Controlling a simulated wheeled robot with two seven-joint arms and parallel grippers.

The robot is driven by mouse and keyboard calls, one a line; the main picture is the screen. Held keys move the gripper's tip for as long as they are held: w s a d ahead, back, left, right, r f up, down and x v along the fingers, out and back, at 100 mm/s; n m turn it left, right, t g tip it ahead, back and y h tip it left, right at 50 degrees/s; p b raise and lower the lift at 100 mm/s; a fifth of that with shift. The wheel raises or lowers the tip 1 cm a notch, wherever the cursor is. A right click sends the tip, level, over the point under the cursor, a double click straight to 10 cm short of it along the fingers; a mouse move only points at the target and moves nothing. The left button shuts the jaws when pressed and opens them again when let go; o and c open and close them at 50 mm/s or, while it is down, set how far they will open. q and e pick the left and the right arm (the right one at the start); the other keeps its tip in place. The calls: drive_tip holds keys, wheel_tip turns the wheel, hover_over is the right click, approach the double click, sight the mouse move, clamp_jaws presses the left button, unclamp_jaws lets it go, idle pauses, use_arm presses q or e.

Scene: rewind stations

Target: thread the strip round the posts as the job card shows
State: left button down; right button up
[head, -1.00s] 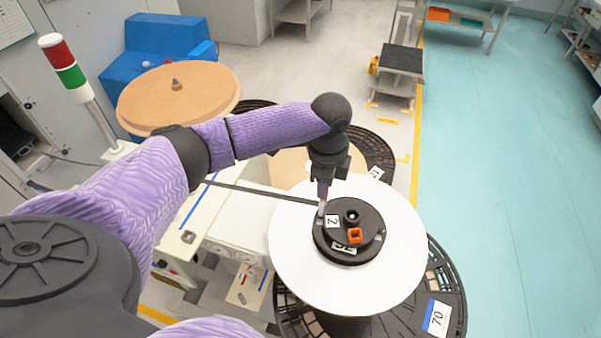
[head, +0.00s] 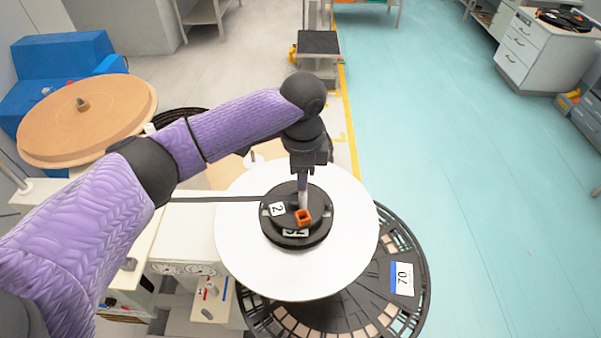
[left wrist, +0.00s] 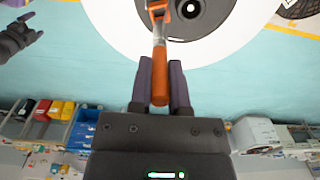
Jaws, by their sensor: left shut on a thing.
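A dark strip (head: 215,199) runs straight in from the left to a black hub (head: 296,241) on a round white disc (head: 345,228). My left gripper (head: 302,186) is above the hub, pointing down at the orange piece. In the left wrist view its fingers (left wrist: 160,82) are shut on an orange handle (left wrist: 159,65), which reaches toward the hub (left wrist: 198,18). A dark shape with purple parts (left wrist: 17,38), probably my right gripper, shows at upper left there. I cannot make out the posts or the job card.
A dark slotted reel (head: 418,262) labelled 70 lies below the disc. A tan round reel (head: 85,118) stands at the left, with a blue box (head: 60,62) behind it. A low cart (head: 318,42) stands at the back.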

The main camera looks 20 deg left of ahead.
sight(302, 208)
use_arm(q)
drive_tip(key=shift+f, duration=0.2)
drive_tip(key=shift+f+b, duration=0.8)
drive_tip(key=shift+f, duration=1.2)
drive_tip(key=c, duration=0.5)
unclamp_jaws()
